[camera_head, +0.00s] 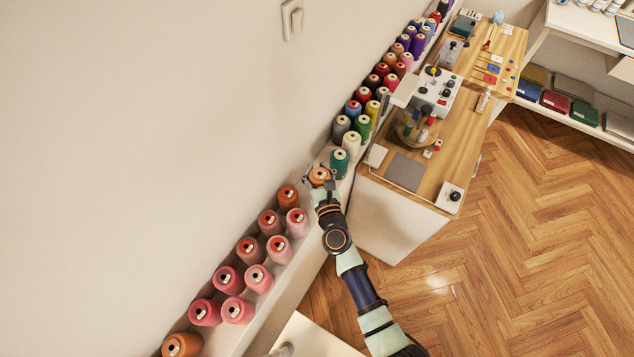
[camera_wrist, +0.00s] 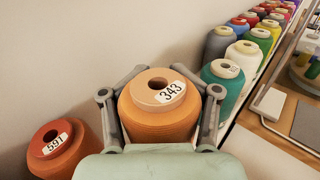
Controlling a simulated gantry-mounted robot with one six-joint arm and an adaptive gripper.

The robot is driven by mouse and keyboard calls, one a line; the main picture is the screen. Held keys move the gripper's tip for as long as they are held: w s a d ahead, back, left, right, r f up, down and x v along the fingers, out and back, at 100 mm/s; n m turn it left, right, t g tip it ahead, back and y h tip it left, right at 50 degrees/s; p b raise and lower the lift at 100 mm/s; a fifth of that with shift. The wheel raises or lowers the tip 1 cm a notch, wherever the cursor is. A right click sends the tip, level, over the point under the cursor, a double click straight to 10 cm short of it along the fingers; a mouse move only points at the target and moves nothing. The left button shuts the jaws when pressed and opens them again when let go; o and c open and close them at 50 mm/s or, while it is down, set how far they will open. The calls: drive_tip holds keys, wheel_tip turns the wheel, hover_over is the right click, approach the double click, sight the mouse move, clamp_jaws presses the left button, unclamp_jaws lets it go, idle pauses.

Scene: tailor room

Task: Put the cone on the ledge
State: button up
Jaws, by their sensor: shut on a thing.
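An orange thread cone (camera_wrist: 158,118) with a paper label reading 343 stands upright between the two fingers of my gripper (camera_wrist: 160,100) in the wrist view. The fingers are shut on it, one on each side. In the head view the cone (camera_head: 319,175) is at the end of my arm, over the white ledge (camera_head: 316,233) along the wall, in a gap between two groups of cones. Whether its base touches the ledge is hidden.
A teal cone (camera_wrist: 222,85) stands close on the right and a red-orange cone (camera_wrist: 62,150) labelled 591 on the left. Several pink and red cones line the ledge's near part, mixed colours the far part.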

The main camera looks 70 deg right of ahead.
wheel_tip(320, 180, down, 4)
drive_tip(key=b, duration=0.4)
drive_tip(key=shift+f, duration=0.25)
drive_tip(key=shift+r, duration=0.25)
drive_tip(key=shift+f, duration=0.2)
drive_tip(key=o, duration=1.5)
drive_tip(key=shift+c, duration=0.2)
drive_tip(key=shift+r, duration=0.2)
drive_tip(key=shift+p+v, duration=0.35)
drive_tip(key=shift+v, duration=1.65)
